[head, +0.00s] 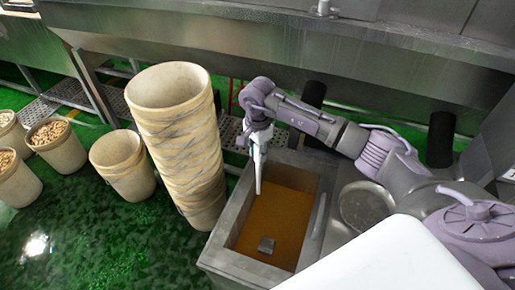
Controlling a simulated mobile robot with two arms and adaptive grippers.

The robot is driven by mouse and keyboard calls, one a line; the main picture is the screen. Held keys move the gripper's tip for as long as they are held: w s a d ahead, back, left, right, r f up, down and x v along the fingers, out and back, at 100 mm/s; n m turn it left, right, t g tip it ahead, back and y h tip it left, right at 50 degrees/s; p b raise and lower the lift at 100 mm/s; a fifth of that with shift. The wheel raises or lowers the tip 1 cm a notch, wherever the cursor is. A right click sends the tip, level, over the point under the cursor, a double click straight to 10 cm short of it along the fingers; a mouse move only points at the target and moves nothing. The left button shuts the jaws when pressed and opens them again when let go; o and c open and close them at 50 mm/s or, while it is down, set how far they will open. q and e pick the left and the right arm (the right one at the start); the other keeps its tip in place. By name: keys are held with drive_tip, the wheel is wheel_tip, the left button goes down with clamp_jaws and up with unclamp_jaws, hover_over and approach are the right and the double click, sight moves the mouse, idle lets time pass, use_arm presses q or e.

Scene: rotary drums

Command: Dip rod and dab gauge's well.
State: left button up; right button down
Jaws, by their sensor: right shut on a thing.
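My right gripper (259,140) reaches in from the right above a grey rectangular tank (225,240). It is shut on a pale rod (258,173) that hangs nearly upright, tip down. The tank holds orange-brown liquid (275,213). The rod's tip is over the far left part of the liquid; I cannot tell whether it touches the surface. My left gripper is out of view.
A tall stack of beige buckets (180,125) stands close to the tank's left. A single bucket (122,165) and several filled ones (57,145) stand further left on the wet green floor. A long metal trough (300,45) runs across the back.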

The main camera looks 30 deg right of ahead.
drive_tip(key=shift+d+f, duration=0.1)
drive_tip(key=shift+f, duration=0.45)
drive_tip(key=b, duration=0.4)
hover_over(258, 188)
drive_tip(key=f, duration=0.6)
drive_tip(key=shift+w+d, duration=0.3)
drive_tip(key=shift+w, duration=0.05)
wheel_tip(258, 188, down, 13)
drive_tip(key=b, duration=0.8)
use_arm(q)
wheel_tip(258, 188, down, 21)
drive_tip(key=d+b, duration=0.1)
drive_tip(key=b, duration=0.8)
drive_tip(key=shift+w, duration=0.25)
use_arm(e)
wheel_tip(258, 188, down, 10)
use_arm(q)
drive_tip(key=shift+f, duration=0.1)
use_arm(e)
drive_tip(key=shift+r, duration=0.1)
use_arm(q)
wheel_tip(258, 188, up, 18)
drive_tip(key=p, duration=1.7)
drive_tip(key=shift+p, duration=0.4)
use_arm(e)
wheel_tip(258, 188, up, 30)
